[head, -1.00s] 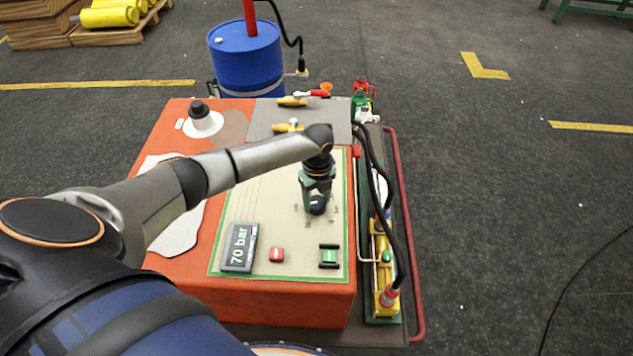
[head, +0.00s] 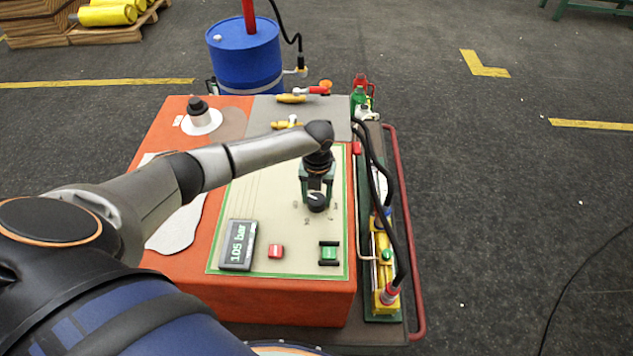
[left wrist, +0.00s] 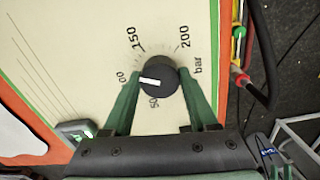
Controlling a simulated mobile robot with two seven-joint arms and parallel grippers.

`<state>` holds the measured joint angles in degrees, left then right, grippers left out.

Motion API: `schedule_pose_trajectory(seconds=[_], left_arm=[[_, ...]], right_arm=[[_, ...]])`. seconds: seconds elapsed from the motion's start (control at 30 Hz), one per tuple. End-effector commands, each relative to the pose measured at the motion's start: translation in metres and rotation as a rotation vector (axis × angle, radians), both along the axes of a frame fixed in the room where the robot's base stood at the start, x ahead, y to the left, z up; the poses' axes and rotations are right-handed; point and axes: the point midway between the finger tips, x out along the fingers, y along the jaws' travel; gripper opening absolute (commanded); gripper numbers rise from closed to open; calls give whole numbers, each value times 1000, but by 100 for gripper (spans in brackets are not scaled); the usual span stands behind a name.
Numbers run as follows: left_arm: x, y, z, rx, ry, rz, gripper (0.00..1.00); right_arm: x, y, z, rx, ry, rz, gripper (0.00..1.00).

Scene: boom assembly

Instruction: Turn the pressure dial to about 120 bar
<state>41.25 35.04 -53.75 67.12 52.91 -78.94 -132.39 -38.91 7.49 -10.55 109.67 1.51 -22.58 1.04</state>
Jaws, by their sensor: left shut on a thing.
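The black pressure dial (head: 317,203) stands on the cream panel (head: 270,215). My left gripper (head: 317,195) points down over it with its fingers on either side. In the left wrist view the green fingers of my left gripper (left wrist: 155,88) are shut on the dial (left wrist: 158,76). The dial's white mark points to the left, near the partly hidden "100" figure; 150 and 200 show further round the scale. The display (head: 238,246) at the panel's lower left reads 105 bar. My right gripper is not in view.
A red button (head: 276,251) and a green switch (head: 329,253) lie near the panel's front edge. A yellow pump (head: 382,265) with black hoses stands along the right side. A blue drum (head: 246,62) stands behind the orange bench.

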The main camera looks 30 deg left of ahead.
Motion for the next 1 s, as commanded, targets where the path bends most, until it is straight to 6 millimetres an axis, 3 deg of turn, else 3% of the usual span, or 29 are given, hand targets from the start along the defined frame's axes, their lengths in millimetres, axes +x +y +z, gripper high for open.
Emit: schedule_pose_trajectory(seconds=[0.57, 0.6, 0.83, 1.0], left_arm=[[0, -1, 0, -3, 2, -33, 3], [-1, -1, 0, -3, 2, -33, 62], [0, -1, 0, -1, 1, -32, 88], [0, 0, 0, -1, 1, -32, 89]], right_arm=[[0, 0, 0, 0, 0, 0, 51], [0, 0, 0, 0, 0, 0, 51], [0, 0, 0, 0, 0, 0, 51], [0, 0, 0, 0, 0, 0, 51]])
